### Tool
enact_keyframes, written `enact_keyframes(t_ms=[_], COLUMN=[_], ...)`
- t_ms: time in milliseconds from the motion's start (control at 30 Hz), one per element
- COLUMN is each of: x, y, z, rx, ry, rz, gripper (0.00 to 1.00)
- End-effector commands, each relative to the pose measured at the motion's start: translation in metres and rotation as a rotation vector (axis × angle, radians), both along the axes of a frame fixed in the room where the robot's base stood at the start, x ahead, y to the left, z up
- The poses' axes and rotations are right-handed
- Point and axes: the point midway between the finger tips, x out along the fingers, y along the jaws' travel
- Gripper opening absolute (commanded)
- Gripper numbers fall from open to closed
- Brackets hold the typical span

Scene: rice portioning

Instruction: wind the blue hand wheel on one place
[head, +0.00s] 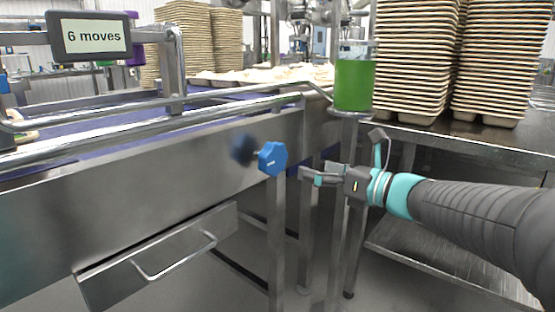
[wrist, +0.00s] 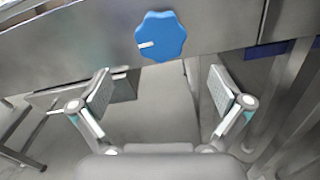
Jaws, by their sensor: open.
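The blue hand wheel (head: 272,158) sticks out from the side of the steel conveyor frame on a short stem. In the wrist view the wheel (wrist: 161,36) shows face-on, lobed, with a white mark at its left. My gripper (head: 310,176) is to the right of the wheel in the head view, apart from it. In the wrist view my gripper (wrist: 160,92) has its two fingers spread wide with nothing between them, and the wheel lies beyond the fingertips, near the top of the picture.
A display (head: 89,36) reading "6 moves" stands at the upper left. A green cup-like container (head: 354,84) stands behind my gripper. Stacks of trays (head: 418,60) stand on a steel table (head: 470,132) at right. A drawer with a handle (head: 175,262) hangs below the conveyor.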

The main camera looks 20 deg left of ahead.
Motion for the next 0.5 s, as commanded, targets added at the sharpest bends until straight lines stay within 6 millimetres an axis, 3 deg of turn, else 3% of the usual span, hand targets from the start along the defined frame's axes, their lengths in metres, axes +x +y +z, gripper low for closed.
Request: enact_keyframes(t_ms=[500], x=[0.035], y=[0.087], z=[0.0], rx=[0.002], ry=[0.004], rz=[0.0], gripper=[1.0])
